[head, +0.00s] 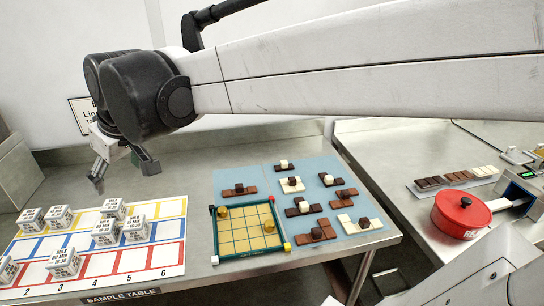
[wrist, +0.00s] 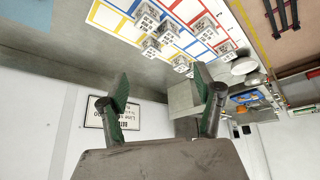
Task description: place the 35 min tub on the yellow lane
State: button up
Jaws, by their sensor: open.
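Several white tubs with dark print stand on a lane sheet on the sample table in the head view. The print is too small to tell which is the 35 min tub. The yellow lane (head: 172,208) is the sheet's back row, above a blue and a red row. A tub (head: 113,208) stands towards the back, two more (head: 106,231) (head: 137,228) in the middle, and one (head: 63,262) nearer the front. My gripper (head: 124,175) is open and empty, above the table behind the sheet. The wrist view shows its spread fingers (wrist: 165,100), with the tubs (wrist: 148,22) beyond.
A green-framed grid tray (head: 250,240) with a yellowish floor stands right of the sheet. Blue mats (head: 340,172) with several chocolate pieces lie beyond it. A red lidded pot (head: 462,213) stands on the right-hand bench. The yellow lane's right end is bare.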

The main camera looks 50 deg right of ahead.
jog(key=s+d+f+m, duration=0.1)
jog(key=s+f, duration=0.3)
jog(key=s, duration=0.4)
jog(key=s+d+f+m+t+h, duration=0.1)
jog(key=s+d+f+m, duration=0.1)
jog(key=s+f, duration=0.3)
jog(key=s+d, duration=0.1)
jog(key=s, duration=0.2)
jog(key=shift+s+d, duration=0.25)
jog(key=shift+s, duration=0.15)
jog(key=shift+f+b, duration=0.55)
jog(key=shift+f, duration=0.05)
